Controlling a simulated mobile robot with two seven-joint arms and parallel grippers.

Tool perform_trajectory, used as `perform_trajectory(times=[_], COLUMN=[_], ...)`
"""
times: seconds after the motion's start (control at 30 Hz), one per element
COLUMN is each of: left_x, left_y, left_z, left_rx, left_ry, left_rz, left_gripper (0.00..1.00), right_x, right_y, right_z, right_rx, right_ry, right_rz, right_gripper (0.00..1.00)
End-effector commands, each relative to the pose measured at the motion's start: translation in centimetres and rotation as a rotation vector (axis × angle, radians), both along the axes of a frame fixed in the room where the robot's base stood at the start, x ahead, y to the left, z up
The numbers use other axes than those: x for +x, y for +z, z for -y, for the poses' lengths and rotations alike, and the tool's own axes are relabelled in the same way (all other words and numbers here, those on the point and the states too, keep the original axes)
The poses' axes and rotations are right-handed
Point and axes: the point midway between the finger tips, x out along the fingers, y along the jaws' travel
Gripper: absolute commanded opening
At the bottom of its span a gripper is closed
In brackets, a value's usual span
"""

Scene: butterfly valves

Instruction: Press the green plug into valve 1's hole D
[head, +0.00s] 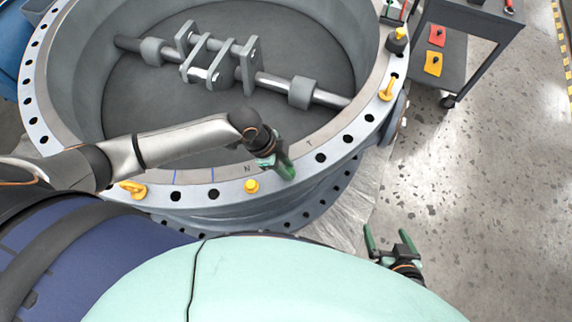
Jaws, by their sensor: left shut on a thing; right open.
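The large grey valve (227,217) stands open side up, with a pale flange ring around it full of dark bolt holes. My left gripper (284,176) is over the near part of this ring, between the flange letters N and T, fingers pointing down. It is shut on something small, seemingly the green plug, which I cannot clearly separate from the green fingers. The gripper hides the flange right under it. I cannot tell which hole is D. My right gripper (388,236) is open and empty, out over the floor to the right of the valve.
Yellow fittings sit on the flange: a knob (251,186) left of my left gripper, one farther left (133,189), one at the right (387,90). A grey shaft with brackets (215,65) crosses the valve. A dark trolley (462,28) stands upper right. Floor at right is clear.

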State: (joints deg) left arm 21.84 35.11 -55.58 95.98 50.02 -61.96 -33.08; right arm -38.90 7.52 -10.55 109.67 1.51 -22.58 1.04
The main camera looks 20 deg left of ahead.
Motion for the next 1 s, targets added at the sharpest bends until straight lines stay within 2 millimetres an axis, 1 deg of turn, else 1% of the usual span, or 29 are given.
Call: perform_trajectory(times=[0.03,0.07,0.33,0.53,0.7,0.8,1.0], left_x=[-0.14,-0.13,-0.09,-0.07,-0.06,-0.06,-0.06], left_y=[-0.43,-0.30,-0.21,-0.19,-0.18,-0.18,-0.16], left_z=[-0.07,-0.07,-0.05,-0.05,-0.04,-0.04,-0.04], left_rx=[0.003,0.003,0.003,0.002,0.002,0.002,0.002], left_ry=[0.000,0.000,-0.001,0.000,0.000,0.000,0.000], left_rz=[-0.004,-0.004,-0.002,-0.001,-0.001,-0.001,-0.001], left_gripper=[0.00,0.34,0.64,0.67,0.86,0.96,0.96], right_x=[0.00,0.00,0.00,0.00,0.00,0.00,0.00], right_y=[-0.21,-0.11,-0.07,-0.07,-0.07,-0.07,-0.06], right_z=[0.00,0.00,0.00,0.00,0.01,0.01,0.00], right_rx=[0.000,0.000,0.000,0.000,0.000,0.000,0.000], right_ry=[0.000,0.000,0.000,0.000,0.000,0.000,0.000], right_rz=[0.000,0.000,0.000,0.000,0.000,0.000,0.000], right_gripper=[1.00,1.00,1.00,1.00,1.00,1.00,1.00])
